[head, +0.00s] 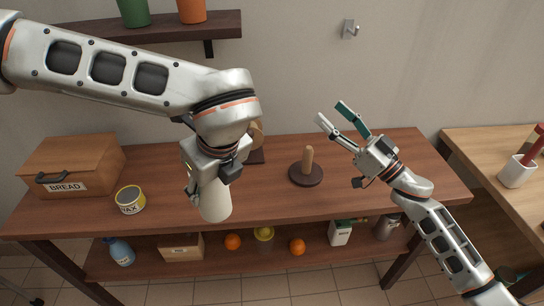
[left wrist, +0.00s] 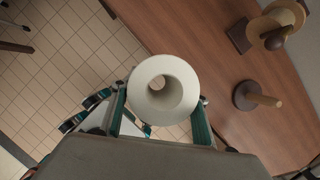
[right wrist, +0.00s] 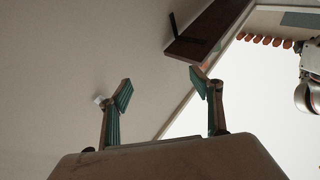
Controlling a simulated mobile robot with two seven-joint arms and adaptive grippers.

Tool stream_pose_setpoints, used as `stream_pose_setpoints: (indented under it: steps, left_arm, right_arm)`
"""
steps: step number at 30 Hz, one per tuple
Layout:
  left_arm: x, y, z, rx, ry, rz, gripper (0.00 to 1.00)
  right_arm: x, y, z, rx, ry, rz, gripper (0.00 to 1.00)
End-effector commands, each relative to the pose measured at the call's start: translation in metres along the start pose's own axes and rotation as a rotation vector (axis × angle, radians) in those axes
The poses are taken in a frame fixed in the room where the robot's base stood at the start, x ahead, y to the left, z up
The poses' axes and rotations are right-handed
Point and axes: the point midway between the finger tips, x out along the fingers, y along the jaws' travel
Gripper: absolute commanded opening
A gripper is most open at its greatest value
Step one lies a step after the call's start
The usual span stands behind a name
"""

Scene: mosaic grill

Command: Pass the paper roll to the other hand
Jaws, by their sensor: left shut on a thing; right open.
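The white paper roll (head: 215,201) hangs upright under my left gripper (head: 213,180), in front of the table's front edge. In the left wrist view the paper roll (left wrist: 163,86) shows end-on with its hollow core, between the two teal fingers of my left gripper (left wrist: 160,112), which is shut on it. My right gripper (head: 338,120) is open and empty, raised above the right part of the table with its fingers pointing up and left. In the right wrist view the fingers of my right gripper (right wrist: 161,95) are spread with nothing between them.
A wooden holder with an upright peg (head: 307,168) stands mid-table. Behind my left wrist is another wooden stand (head: 256,140). The lower shelf holds oranges (head: 233,241) and bottles. The table's right part is clear.

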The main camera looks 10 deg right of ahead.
Motion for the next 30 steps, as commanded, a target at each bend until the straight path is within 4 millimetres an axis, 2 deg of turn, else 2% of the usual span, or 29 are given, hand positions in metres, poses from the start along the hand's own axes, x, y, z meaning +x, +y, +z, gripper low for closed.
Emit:
stream_pose_setpoints:
  steps: [1, 3, 6, 9, 12, 16, 22, 26, 30]
  left_arm:
    - [0.0, 0.0, 0.0, 0.0, 0.0, 0.0, 0.21]
    - [0.0, 0.0, 0.0, 0.0, 0.0, 0.0, 0.21]
    - [0.0, 0.0, 0.0, 0.0, 0.0, 0.0, 0.21]
    - [0.0, 0.0, 0.0, 0.0, 0.0, 0.0, 0.21]
    - [0.0, 0.0, 0.0, 0.0, 0.0, 0.0, 0.21]
    - [0.0, 0.0, 0.0, 0.0, 0.0, 0.0, 0.21]
    - [0.0, 0.0, 0.0, 0.0, 0.0, 0.0, 0.21]
    - [0.0, 0.0, 0.0, 0.0, 0.0, 0.0, 0.21]
    - [0.0, 0.0, 0.0, 0.0, 0.0, 0.0, 0.21]
  right_arm:
    - [0.016, -0.021, -0.003, 0.001, -0.003, -0.088, 0.64]
    - [0.032, -0.055, -0.003, 0.011, -0.019, -0.222, 0.64]
    - [0.046, -0.103, 0.001, 0.025, -0.063, -0.419, 0.64]
    - [0.048, -0.144, 0.008, 0.039, -0.13, -0.603, 0.64]
    - [0.042, -0.174, 0.016, 0.054, -0.213, -0.759, 0.64]
    - [0.027, -0.197, 0.026, 0.072, -0.318, -0.906, 0.64]
    - [0.011, -0.209, 0.034, 0.092, -0.419, -1.015, 0.64]
    - [0.01, -0.216, 0.037, 0.099, -0.435, -1.033, 0.64]
    - [0.017, -0.231, 0.041, 0.098, -0.433, -1.035, 0.64]
